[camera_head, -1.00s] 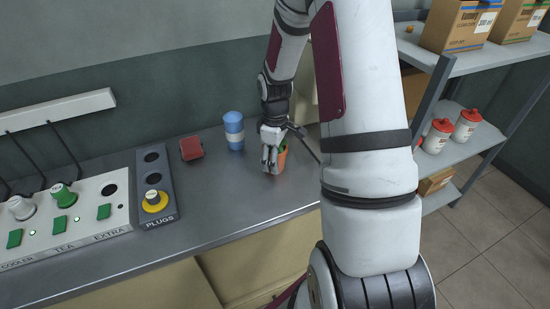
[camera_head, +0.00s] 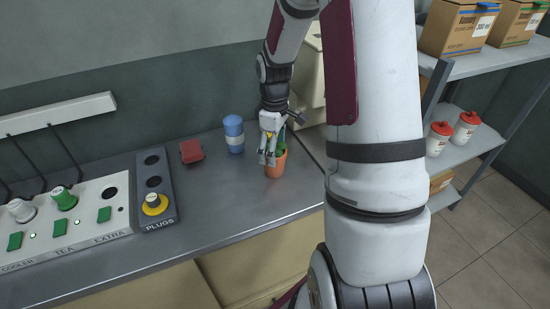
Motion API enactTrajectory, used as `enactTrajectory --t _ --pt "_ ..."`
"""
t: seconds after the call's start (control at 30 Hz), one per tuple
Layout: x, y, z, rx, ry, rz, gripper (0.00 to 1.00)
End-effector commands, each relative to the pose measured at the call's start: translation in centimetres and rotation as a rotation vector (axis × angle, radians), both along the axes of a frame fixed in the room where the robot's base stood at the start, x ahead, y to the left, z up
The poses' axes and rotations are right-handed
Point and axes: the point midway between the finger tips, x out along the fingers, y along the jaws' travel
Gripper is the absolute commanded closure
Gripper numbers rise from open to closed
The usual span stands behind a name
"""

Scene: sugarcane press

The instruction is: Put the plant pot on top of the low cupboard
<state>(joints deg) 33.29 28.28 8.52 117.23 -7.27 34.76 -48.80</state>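The plant pot (camera_head: 277,168) is a small orange pot with a green plant. It stands upright on the grey metal counter (camera_head: 225,205), near the counter's right end. My gripper (camera_head: 267,162) is at the pot's upper left, its fingers apart with a gap between them. They overlap the pot's rim and plant in the picture; I cannot tell whether they touch. Beige cupboard fronts (camera_head: 255,262) show below the counter. I cannot tell whether they belong to the low cupboard. My arm hides much of the area right of the pot.
A blue container (camera_head: 234,134) and a red object (camera_head: 191,151) stand left of the pot. A plug panel (camera_head: 156,190) and switch box (camera_head: 65,220) fill the left. A shelf (camera_head: 470,143) with red-lidded cups and boxes stands right. The counter's front middle is clear.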

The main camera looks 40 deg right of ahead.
Motion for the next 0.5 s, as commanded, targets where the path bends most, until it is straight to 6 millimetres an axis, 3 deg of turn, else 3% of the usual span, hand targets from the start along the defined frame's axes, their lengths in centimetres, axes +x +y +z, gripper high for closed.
enactTrajectory --t 0.2,0.5 --pt "0.0 0.0 4.3 -0.001 -0.003 -0.001 0.21" --pt "-0.2 0.5 7.2 -0.005 -0.004 -0.006 0.21"
